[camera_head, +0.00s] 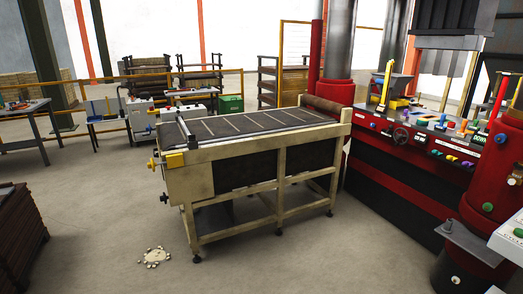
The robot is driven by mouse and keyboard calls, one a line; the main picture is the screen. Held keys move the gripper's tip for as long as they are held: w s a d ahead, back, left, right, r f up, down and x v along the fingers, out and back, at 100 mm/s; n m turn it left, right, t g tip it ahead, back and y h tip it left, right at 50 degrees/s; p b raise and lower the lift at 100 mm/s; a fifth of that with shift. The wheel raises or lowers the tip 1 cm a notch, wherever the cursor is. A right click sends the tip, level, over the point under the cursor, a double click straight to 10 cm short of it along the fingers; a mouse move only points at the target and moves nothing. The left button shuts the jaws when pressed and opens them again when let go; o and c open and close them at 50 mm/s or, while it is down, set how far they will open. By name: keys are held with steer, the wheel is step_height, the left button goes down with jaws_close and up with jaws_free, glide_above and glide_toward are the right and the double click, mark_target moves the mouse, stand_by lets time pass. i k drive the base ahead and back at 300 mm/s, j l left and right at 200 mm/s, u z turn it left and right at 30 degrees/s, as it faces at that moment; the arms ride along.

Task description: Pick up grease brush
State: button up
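I cannot make out a grease brush for certain in the head view. Several small coloured items lie on top of the red press console (419,145) at the right, too small to identify. Small objects also lie on the grey workbench (28,106) at the far left, and I cannot tell what they are. My gripper is not in view.
A cream roller table (262,172) with a dark slatted top stands in the middle. A brown stack (18,240) is at the lower left. A green box (230,103) stands behind. Front floor is mostly clear.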

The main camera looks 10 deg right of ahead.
mark_target(404, 117)
steer(key=i+l+z, duration=0.2)
steer(key=i+z, duration=0.15)
steer(key=i, duration=0.35)
steer(key=i+z, duration=0.35)
steer(key=i, duration=0.35)
steer(key=i+j+z, duration=0.3)
steer(key=i, duration=0.4)
steer(key=i+z, duration=0.2)
steer(key=i, duration=0.3)
steer(key=i+j+z, duration=0.2)
steer(key=i, duration=0.3)
steer(key=i+j+z, duration=0.2)
steer(key=i, duration=0.3)
steer(key=i+l, duration=0.05)
steer(key=l, duration=0.05)
